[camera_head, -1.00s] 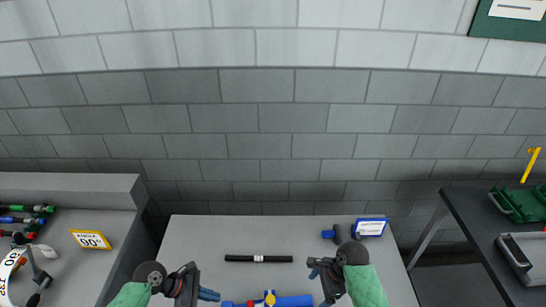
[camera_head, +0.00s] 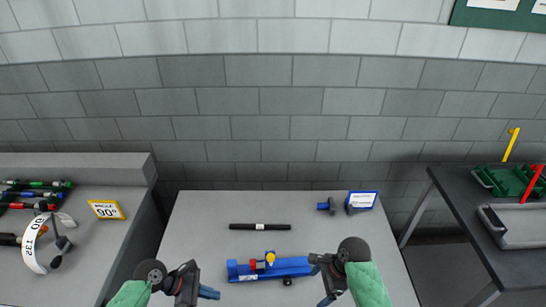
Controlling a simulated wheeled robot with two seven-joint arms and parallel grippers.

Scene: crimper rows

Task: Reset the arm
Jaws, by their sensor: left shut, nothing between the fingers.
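My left gripper (camera_head: 208,292) is at the bottom of the head view, left of the blue tool (camera_head: 290,267). Its fingers are shut with nothing between them. My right gripper (camera_head: 322,280) is at the right end of the blue tool, over or beside it; whether its fingers are open or shut is hard to see. The blue tool has red and yellow parts and lies on the grey table (camera_head: 200,225). A black rod (camera_head: 260,227) with a white band lies behind it, clear of both grippers.
A blue-framed sign (camera_head: 362,200) and a small blue and dark piece (camera_head: 326,207) stand at the table's back right. A left bench holds a yellow angle sign (camera_head: 106,210) and several coloured tools (camera_head: 36,195). A dark right table carries a green tray (camera_head: 508,181) and a grey tray (camera_head: 520,226).

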